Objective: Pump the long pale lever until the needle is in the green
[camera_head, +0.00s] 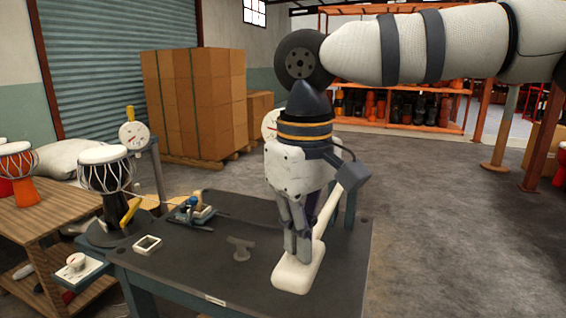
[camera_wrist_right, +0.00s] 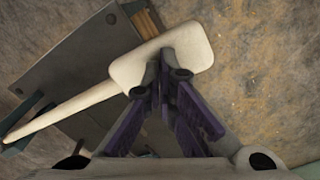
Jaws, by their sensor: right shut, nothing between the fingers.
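The long pale lever (camera_head: 290,279) has a wide flat paddle end over the front right part of the dark table. Its shaft runs back behind my gripper; in the right wrist view the lever (camera_wrist_right: 80,105) slants to the lower left. My right gripper (camera_head: 298,258) points down, shut and empty, with its fingertips over the paddle; I cannot tell if they touch it. The fingertips also show in the wrist view (camera_wrist_right: 169,76). A white round gauge (camera_head: 133,135) stands at the left; another gauge (camera_head: 270,123) is partly hidden behind my gripper. Neither needle reading is clear. My left gripper is out of view.
The dark table (camera_head: 200,262) carries a goblet drum (camera_head: 105,172) in a stand with a yellow handle (camera_head: 130,211), a blue clamp-like tool (camera_head: 192,212), a small white frame (camera_head: 147,245) and a grey T-shaped piece (camera_head: 240,248). A wooden bench (camera_head: 45,212) stands left. Floor at right is clear.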

